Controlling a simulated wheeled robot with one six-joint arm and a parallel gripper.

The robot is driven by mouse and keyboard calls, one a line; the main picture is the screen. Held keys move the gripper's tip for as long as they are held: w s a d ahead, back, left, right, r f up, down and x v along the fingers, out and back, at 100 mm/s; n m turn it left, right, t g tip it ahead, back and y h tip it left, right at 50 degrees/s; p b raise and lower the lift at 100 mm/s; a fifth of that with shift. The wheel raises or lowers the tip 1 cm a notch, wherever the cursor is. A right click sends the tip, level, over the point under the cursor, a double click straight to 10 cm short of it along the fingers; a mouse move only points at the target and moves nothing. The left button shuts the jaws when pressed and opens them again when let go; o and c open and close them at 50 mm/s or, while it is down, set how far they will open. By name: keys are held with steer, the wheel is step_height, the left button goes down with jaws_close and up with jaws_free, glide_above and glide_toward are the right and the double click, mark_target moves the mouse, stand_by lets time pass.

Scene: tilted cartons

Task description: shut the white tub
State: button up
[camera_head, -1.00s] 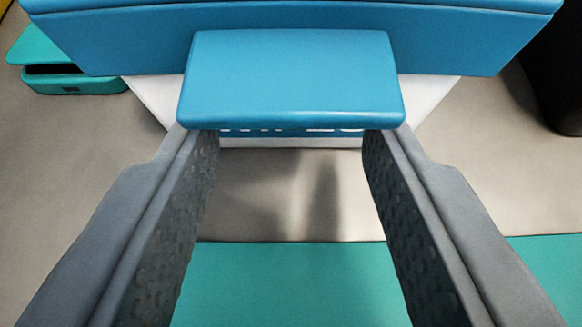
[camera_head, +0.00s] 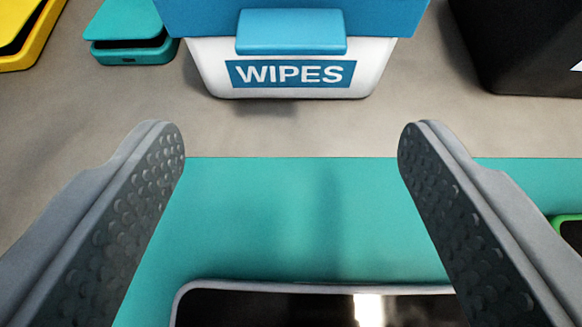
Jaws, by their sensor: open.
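The white tub (camera_head: 212,68) stands upright ahead of my gripper, at the top of the view, with a blue "WIPES" label on its front. Its blue lid (camera_head: 385,17) sits over the tub's rim, with a blue front tab (camera_head: 291,32) hanging down above the label. The upper part of the lid is cut off by the frame, so I cannot tell whether it is fully shut. My gripper (camera_head: 290,140) is open and empty, with its fingers wide apart. It is nearer than the tub and does not touch it.
A small teal box (camera_head: 128,50) with its lid ajar and a yellow container (camera_head: 30,45) are at the upper left. A black bin (camera_head: 520,50) stands at the upper right. A teal mat (camera_head: 290,220) lies in front, with a dark-screened device (camera_head: 315,310) on it.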

steer(key=v, duration=1)
steer(key=shift+s, duration=0.3)
steer(key=shift+r, duration=0.1)
steer(key=s+r+t, duration=0.2)
steer(key=s+r, duration=0.2)
steer(key=s, duration=0.4)
steer(key=s+r+t, duration=0.3)
steer(key=s+r, duration=0.2)
steer(key=s, duration=0.4)
steer(key=shift+a+r, duration=0.15)
steer(key=shift+r, duration=0.05)
